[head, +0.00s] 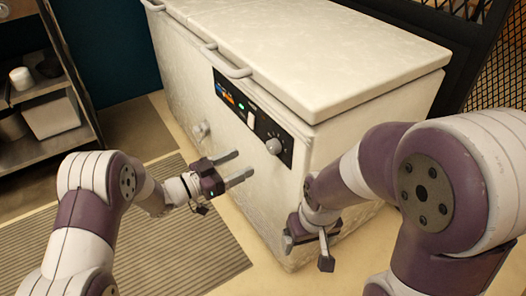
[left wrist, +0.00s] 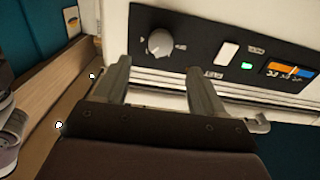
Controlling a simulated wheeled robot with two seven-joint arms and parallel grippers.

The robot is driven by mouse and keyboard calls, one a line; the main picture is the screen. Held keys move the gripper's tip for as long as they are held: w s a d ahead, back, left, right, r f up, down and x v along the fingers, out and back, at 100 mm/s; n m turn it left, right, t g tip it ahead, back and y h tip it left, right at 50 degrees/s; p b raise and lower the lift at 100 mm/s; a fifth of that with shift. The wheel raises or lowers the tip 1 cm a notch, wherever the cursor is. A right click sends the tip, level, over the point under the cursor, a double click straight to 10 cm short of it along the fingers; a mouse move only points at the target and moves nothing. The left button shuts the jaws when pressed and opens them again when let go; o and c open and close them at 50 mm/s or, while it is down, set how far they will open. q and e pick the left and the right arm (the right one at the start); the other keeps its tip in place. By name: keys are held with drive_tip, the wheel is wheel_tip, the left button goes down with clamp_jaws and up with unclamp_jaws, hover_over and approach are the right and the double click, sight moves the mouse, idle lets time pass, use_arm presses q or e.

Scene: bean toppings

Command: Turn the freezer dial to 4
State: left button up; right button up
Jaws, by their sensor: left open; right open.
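The white chest freezer (head: 240,110) has a black control panel (head: 252,117) on its front. The round grey dial (head: 274,146) sits at the panel's right end. In the left wrist view the dial (left wrist: 160,42) shows just beyond and between the fingertips; its setting is too small to read. My left gripper (head: 245,165) is open and empty, in front of the freezer just left of and below the dial. Its two fingers also show in the left wrist view (left wrist: 158,64), apart from the dial. My right gripper (head: 308,252) is open and empty, low by the freezer's right corner.
The panel also has a white switch (left wrist: 228,54), a green light (left wrist: 247,65) and a coloured display (left wrist: 289,71). A round knob (head: 200,131) sticks out lower on the freezer front. A metal shelf (head: 45,90) stands at left. A ribbed mat (head: 190,255) covers the floor in front.

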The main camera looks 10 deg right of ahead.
sight(269, 149)
use_arm(q)
drive_tip(key=b+x, duration=0.2)
drive_tip(key=x, duration=0.7)
drive_tip(key=shift+w+d+f, duration=0.1)
drive_tip(key=shift+f, duration=0.05)
drive_tip(key=shift+w+d, duration=0.1)
drive_tip(key=shift+d, duration=0.25)
drive_tip(key=c, duration=1.1)
drive_tip(key=shift+o, duration=0.2)
